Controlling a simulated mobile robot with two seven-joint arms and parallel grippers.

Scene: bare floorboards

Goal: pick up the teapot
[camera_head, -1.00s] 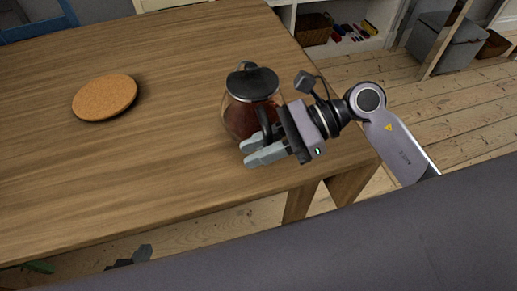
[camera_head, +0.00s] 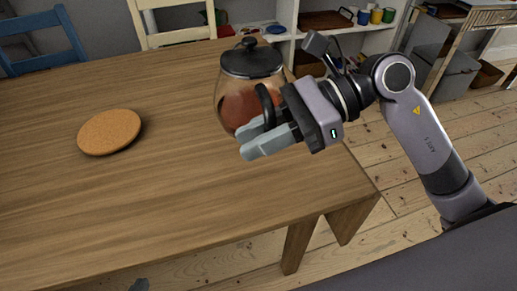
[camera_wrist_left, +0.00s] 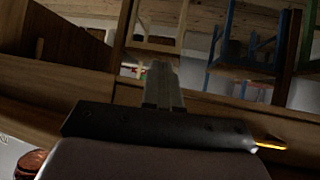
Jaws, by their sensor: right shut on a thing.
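The teapot (camera_head: 238,99) is a glass pot of reddish-brown liquid with a black lid and a black handle. In the head view it is roughly upright, held above the far right part of the wooden table (camera_head: 180,185). My right gripper (camera_head: 268,140) is shut on its handle from the right; the fingers hide part of the handle and the pot's lower side. My left gripper (camera_wrist_left: 163,80) shows in the left wrist view below the table's level, its fingers together and nothing seen between them. Only a dark scrap of it shows at the head view's bottom edge.
A round cork mat (camera_head: 110,131) lies on the left of the table, with bare wood around it. A blue chair (camera_head: 42,40) and a cream chair (camera_head: 190,30) stand behind. A white shelf (camera_head: 290,20) stands at the back. Floorboards lie open on the right.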

